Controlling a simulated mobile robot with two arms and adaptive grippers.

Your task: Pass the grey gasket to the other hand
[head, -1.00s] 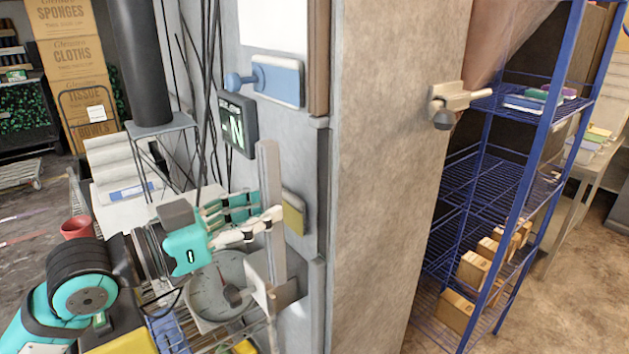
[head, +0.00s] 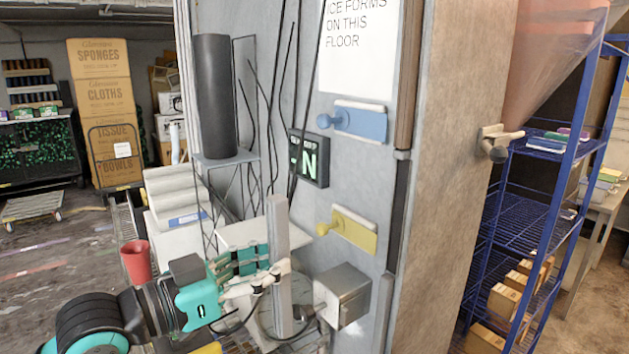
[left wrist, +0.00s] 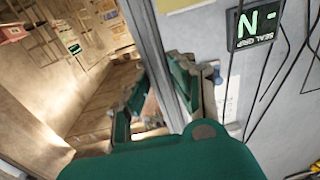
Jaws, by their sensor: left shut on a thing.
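The grey gasket (head: 280,222) is a long, straight grey strip. It stands nearly upright in front of the freezer wall in the head view. My left gripper (head: 266,278) is shut on it around its middle, with strip showing above and below the fingers. The left wrist view shows the gasket (left wrist: 158,50) running slantwise between the green fingers of my left gripper (left wrist: 165,95). The gasket's lower end is partly lost among the items behind it. My right gripper is in neither view.
A blue handle (head: 360,122), a yellow handle (head: 352,229) and a lit seal-grip display (head: 309,158) are on the wall right of the gasket. A metal box (head: 342,296) juts out close to it. A blue wire rack (head: 530,215) stands at right; a red cup (head: 136,262) is at left.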

